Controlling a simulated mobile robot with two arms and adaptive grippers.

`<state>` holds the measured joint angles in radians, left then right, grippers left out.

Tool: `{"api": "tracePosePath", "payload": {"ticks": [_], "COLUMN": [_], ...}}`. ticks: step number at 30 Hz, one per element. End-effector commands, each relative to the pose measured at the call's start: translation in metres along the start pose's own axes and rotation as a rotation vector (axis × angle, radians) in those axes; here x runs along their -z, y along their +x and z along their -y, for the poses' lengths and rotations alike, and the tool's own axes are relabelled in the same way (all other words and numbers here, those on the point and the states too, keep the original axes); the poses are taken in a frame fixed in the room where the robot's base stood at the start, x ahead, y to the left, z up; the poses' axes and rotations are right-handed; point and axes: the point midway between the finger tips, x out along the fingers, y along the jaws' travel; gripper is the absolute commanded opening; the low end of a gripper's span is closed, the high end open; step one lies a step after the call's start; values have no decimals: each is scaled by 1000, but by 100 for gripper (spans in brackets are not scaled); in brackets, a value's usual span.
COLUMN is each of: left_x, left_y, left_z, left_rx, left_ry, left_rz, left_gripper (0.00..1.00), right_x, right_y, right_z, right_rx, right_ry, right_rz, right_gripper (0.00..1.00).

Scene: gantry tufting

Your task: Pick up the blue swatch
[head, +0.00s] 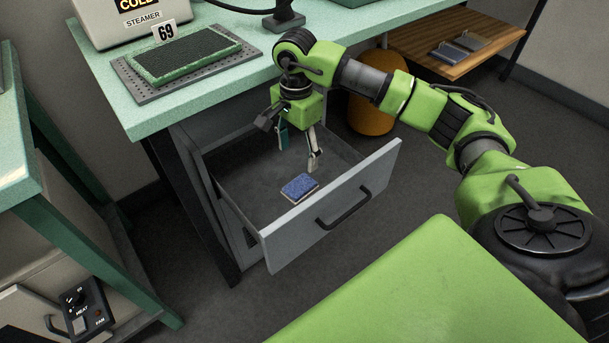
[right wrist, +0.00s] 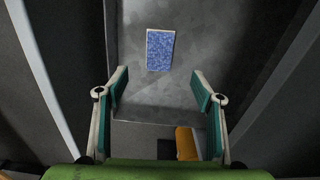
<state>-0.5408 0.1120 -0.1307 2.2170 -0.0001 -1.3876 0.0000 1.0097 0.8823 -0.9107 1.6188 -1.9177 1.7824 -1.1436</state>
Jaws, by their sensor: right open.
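The blue swatch (head: 299,187) is a small flat rectangle with a pale edge. It lies on the floor of the open grey drawer (head: 240,205), near the drawer's front panel. My right gripper (head: 298,168) is open and empty, and reaches down into the drawer opening above and behind the swatch. In the right wrist view the swatch (right wrist: 160,50) lies ahead of the two spread fingers (right wrist: 160,92), centred between them and apart from both. My left gripper is not in view.
The drawer's front panel (head: 335,205) with a dark handle stands close to the swatch. The green worktop (head: 200,105) overhangs the drawer's back and carries a green pad (head: 185,55) on a perforated plate. An orange stool (head: 371,108) stands behind. Drawer walls flank the gripper.

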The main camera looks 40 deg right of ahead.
Motion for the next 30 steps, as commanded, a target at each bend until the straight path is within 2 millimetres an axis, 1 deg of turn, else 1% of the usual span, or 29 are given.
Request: {"api": "tracePosePath", "payload": {"ticks": [1,3,6,9,12,17,20,23,24,27,30], "left_x": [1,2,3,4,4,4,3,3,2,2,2], "left_y": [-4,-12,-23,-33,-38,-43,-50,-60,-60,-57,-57], "left_z": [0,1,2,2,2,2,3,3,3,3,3], "left_rx": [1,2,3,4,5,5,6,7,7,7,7], "left_ry": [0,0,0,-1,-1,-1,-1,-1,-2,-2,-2], "left_rz": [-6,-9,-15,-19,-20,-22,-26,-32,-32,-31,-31], "left_gripper": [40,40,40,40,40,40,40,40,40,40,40], "right_x": [0,0,-1,-1,-1,0,2,4,4,4,4], "right_y": [13,28,48,62,71,78,90,106,112,124,126], "right_z": [-2,-2,-2,-1,-1,-1,-2,-2,-2,-2,-1], "right_rx": [-7,-6,-6,-4,-4,-3,-4,-6,-6,-4,-2], "right_ry": [1,2,2,2,2,2,3,3,2,3,3], "right_rz": [1,3,4,3,4,4,3,4,5,4,4], "right_gripper": [61,61,61,61,61,61,61,61,61,61,61]}}
